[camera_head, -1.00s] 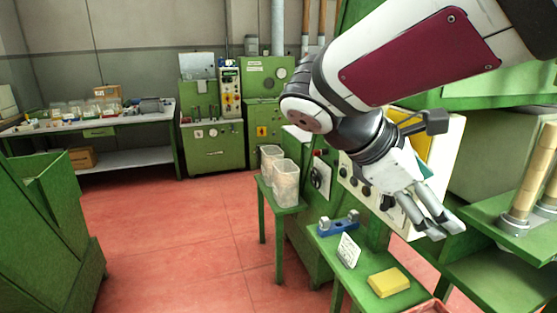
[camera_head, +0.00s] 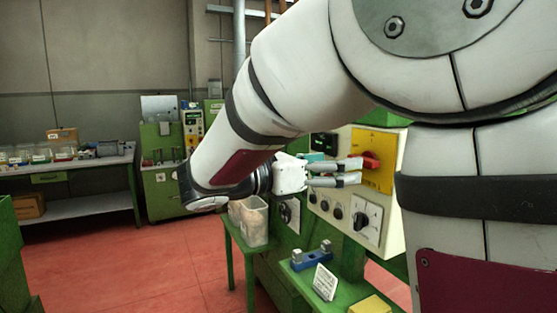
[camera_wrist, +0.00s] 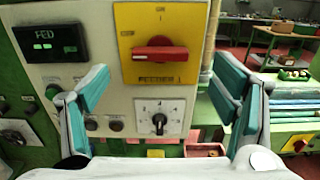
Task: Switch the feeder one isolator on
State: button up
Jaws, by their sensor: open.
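The feeder one isolator is a red rotary handle (camera_wrist: 160,53) on a yellow plate (camera_wrist: 135,72), labelled FEEDER 1, on a cream panel. In the wrist view the handle lies horizontal. In the head view the handle (camera_head: 371,160) shows just right of my fingertips, and part of the plate (camera_head: 385,145) is behind it. My gripper (camera_head: 357,171) is open and empty, its fingers pointing right toward the panel. In the wrist view my gripper (camera_wrist: 160,82) has one finger on each side of the plate, and the handle sits between and above the fingertips. I see no contact.
Below the plate is a black selector knob (camera_wrist: 158,120) on a white dial. A dark display (camera_wrist: 52,45) and several push buttons are to its left. A blue fixture (camera_head: 311,256), a white card (camera_head: 325,282) and a yellow block (camera_head: 370,304) sit on the green shelf below.

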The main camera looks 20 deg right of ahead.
aim_at(364, 161)
jog(key=d, duration=0.6)
jog(key=shift+d, duration=0.1)
jog(key=c, duration=1.2)
